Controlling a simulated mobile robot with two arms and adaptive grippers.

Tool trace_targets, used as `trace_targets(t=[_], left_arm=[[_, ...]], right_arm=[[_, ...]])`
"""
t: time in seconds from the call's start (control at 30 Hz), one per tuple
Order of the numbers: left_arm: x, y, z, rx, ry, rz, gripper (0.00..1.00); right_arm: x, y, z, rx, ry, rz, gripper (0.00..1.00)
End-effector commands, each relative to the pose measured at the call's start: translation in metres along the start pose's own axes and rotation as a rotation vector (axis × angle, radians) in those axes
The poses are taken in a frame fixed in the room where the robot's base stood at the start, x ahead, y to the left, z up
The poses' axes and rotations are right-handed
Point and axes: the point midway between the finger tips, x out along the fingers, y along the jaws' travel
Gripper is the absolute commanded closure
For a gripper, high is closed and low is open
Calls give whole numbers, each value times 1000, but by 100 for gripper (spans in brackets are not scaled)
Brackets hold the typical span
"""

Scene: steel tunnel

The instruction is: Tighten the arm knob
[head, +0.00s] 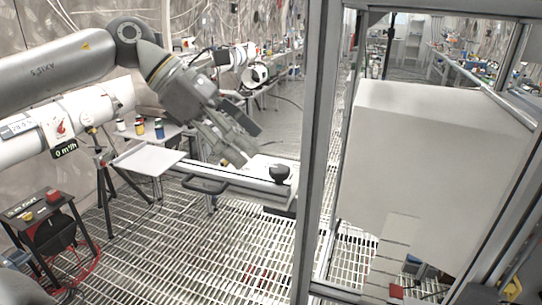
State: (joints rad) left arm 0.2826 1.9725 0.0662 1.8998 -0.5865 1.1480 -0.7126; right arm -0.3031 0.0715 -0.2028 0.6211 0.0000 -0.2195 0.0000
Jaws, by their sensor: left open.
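A round black knob (280,173), which I take to be the arm knob, stands on the right end of a pale horizontal arm (238,183) at mid-height. My left gripper (247,143) comes in from the upper left and points down to the right. Its grey and dark fingers are apart with nothing seen between them. It is above and to the left of the knob, apart from it in the picture; the depth gap is hard to judge. My right gripper is not in view.
A metal frame post (318,150) rises just right of the knob, with a large white box (430,170) behind it. A white tray (148,159) and a black handle (204,186) lie to the left. A small dark table (40,220) stands at lower left. The floor is open grating.

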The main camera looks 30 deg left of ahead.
Motion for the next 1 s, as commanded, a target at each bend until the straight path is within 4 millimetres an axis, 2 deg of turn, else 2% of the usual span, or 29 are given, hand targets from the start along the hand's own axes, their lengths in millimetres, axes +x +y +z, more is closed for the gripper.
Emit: trace_targets(t=[0.13,0.33,0.5,0.8,1.0], left_arm=[[28,-1,1,-2,6,-5,45],[52,0,1,-1,3,-2,45],[60,0,0,0,1,-1,45],[62,0,0,1,0,1,45],[61,0,0,0,0,1,70]], right_arm=[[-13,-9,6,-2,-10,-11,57],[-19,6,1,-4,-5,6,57],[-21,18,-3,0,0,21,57],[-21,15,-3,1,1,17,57],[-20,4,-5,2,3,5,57]])
